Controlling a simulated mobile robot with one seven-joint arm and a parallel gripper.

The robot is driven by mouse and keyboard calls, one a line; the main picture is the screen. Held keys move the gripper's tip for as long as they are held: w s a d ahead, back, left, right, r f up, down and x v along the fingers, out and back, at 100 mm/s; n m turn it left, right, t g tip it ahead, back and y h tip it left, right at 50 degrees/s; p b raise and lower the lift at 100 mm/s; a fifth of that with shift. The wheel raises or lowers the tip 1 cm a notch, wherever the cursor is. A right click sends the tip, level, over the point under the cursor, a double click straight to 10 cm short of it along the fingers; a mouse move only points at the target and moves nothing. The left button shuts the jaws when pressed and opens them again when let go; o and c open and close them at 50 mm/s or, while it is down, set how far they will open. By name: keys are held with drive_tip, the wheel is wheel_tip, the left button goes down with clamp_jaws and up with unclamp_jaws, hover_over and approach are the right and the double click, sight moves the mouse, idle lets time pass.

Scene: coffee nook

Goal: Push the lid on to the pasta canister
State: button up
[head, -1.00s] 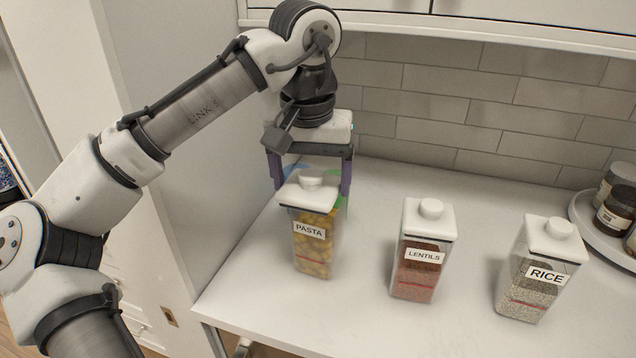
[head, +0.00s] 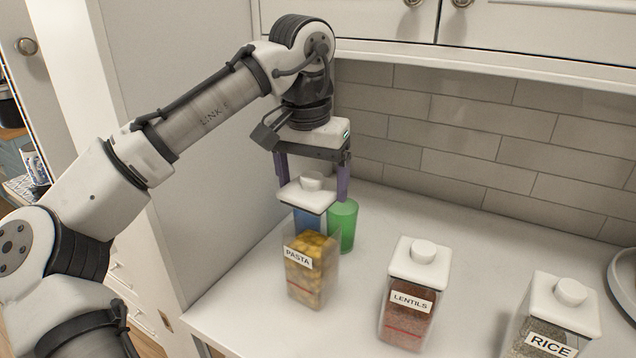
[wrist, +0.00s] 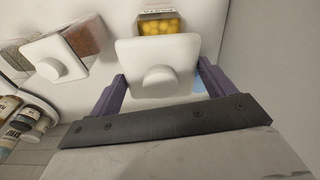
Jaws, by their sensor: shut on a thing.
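The pasta canister (head: 311,268) is a clear, square container of yellow pasta with a PASTA label, upright on the counter. Its top is open; the wrist view also shows the pasta inside it (wrist: 159,26). The white square lid (head: 303,195) with a round knob is above the canister and slightly towards the wall, with a gap between them. My gripper (head: 313,190) points down and is shut on the lid, one purple finger on each side. In the wrist view the lid (wrist: 185,55) sits between the fingers and hides part of the canister.
A lidded lentils canister (head: 405,315) and a lidded rice canister (head: 548,335) stand to the right. A green cup (head: 344,228) and a blue cup (head: 306,221) stand close behind the pasta canister. A tall white panel (head: 215,140) is at the left.

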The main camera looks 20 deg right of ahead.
drive_tip(key=shift+f, duration=0.1)
wheel_tip(320, 180, down, 3)
drive_tip(key=b, duration=0.3)
wheel_tip(320, 180, down, 2)
drive_tip(key=shift+b, duration=0.4)
drive_tip(key=shift+p, duration=0.95)
idle(1.4)
drive_tip(key=shift+f+p, duration=0.3)
drive_tip(key=shift+f, duration=0.2)
idle(1.4)
drive_tip(key=o, duration=0.9)
